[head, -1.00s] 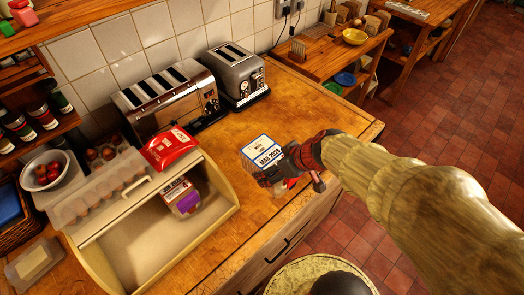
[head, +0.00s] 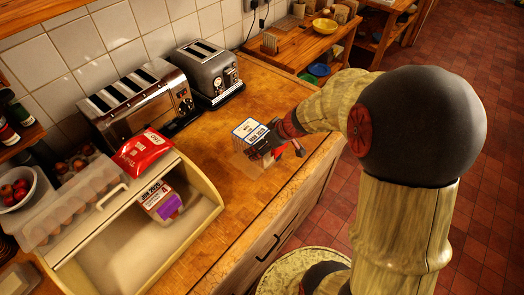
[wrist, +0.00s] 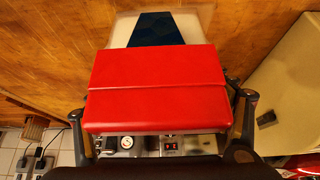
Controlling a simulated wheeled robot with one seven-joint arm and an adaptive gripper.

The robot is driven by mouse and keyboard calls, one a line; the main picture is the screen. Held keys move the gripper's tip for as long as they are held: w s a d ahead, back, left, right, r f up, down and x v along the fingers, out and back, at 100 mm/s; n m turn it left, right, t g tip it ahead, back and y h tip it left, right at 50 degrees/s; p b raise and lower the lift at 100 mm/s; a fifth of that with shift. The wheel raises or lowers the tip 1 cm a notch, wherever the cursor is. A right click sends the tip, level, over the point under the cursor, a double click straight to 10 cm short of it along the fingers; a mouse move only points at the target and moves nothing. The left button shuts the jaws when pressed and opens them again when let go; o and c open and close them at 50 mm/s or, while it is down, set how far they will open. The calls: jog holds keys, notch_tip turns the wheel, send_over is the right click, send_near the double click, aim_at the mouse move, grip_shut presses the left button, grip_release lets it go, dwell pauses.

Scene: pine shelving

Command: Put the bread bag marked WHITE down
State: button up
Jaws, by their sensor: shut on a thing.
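The bread bag (head: 250,130) in my gripper has a white label with blue edging and dark lettering. I cannot read WHITE on it for sure. My gripper (head: 282,143) is shut on it, over the counter to the right of the bread bin. In the wrist view the bag's red part (wrist: 155,85) sits between the two fingers (wrist: 162,118), with a clear, blue-patterned part (wrist: 155,28) beyond it. The bag's lower part looks close to the wooden counter (head: 215,135). I cannot tell whether it touches.
The open bread bin (head: 205,190) holds a bag with a purple label (head: 160,200). Two toasters (head: 140,100) (head: 208,75) stand by the wall. Counter around the held bag is clear.

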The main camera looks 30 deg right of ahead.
jog(key=shift+w+d+f, duration=0.1)
jog(key=shift+w+f, duration=0.05)
jog(key=shift+f, duration=0.15)
jog(key=shift+w+d+f+b, duration=0.15)
jog(key=shift+f+b, duration=0.4)
jog(key=shift+f, duration=1)
jog(key=shift+f, duration=0.15)
jog(key=o, duration=1.5)
